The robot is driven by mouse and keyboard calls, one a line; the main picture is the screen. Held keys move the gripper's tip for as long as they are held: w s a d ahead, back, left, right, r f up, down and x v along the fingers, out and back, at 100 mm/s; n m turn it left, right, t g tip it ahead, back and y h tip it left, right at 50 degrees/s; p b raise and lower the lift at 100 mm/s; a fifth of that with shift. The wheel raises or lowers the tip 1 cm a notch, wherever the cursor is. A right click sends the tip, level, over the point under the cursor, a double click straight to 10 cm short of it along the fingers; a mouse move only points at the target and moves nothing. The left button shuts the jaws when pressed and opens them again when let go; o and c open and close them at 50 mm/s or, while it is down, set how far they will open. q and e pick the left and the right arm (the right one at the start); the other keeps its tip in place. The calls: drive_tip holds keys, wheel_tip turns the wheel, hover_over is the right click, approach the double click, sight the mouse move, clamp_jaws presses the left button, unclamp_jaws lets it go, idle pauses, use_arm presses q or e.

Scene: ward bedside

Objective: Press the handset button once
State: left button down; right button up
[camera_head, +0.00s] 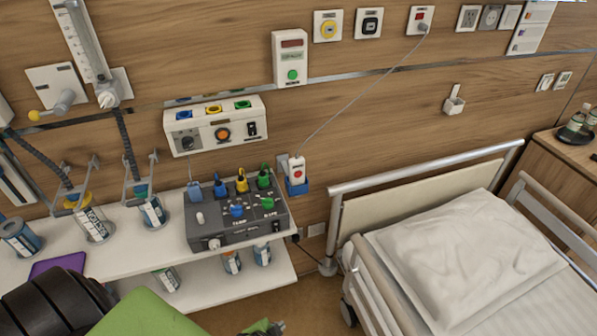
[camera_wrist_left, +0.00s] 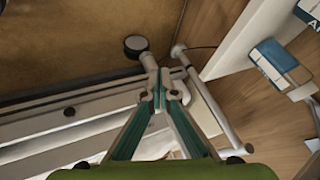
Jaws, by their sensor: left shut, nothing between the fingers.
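The handset (camera_head: 297,171) is white with a red button. It sits upright in a blue holder (camera_head: 297,188) on the wall, just right of the grey device on the shelf. A thin cord runs from it up to a wall plate with a red part (camera_head: 421,19). My left gripper (camera_head: 275,327) shows only in part at the bottom edge of the head view, well below and apart from the handset. In the left wrist view its fingers (camera_wrist_left: 165,92) are shut and empty. I cannot make out the handset button in the wrist view. My right gripper is not in view.
The white shelf (camera_head: 225,296) carries a grey device (camera_head: 237,222) with coloured plugs, and labelled canisters. The bed (camera_head: 450,260) with its metal rails stands at the right. A socket box (camera_head: 215,125) is on the wall. Open floor lies between shelf and bed.

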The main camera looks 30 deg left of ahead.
sight(298, 174)
use_arm(q)
drive_tip(key=w+r+m+t+p, duration=0.1)
drive_tip(key=w+r, duration=0.5)
drive_tip(key=r, duration=0.6)
drive_tip(key=w+r+m+t+p, duration=0.1)
drive_tip(key=w+r+t, duration=0.3)
drive_tip(key=r, duration=0.9)
drive_tip(key=w+r+m+t+p, duration=0.1)
drive_tip(key=w+r+m+t, duration=0.1)
drive_tip(key=w+r, duration=0.8)
wheel_tip(298, 174, up, 2)
drive_tip(key=shift+a+r+t+y, duration=0.2)
drive_tip(key=shift+a+t+y, duration=0.15)
drive_tip(key=shift+t, duration=0.25)
drive_tip(key=shift+w+a, duration=0.15)
drive_tip(key=shift+w, duration=0.05)
drive_tip(key=shift+w+a, duration=1.4)
drive_tip(key=shift+a, duration=0.25)
drive_tip(key=shift+w+a, duration=1.4)
drive_tip(key=shift+a, duration=0.25)
drive_tip(key=shift+w+a, duration=0.25)
drive_tip(key=shift+a, duration=0.05)
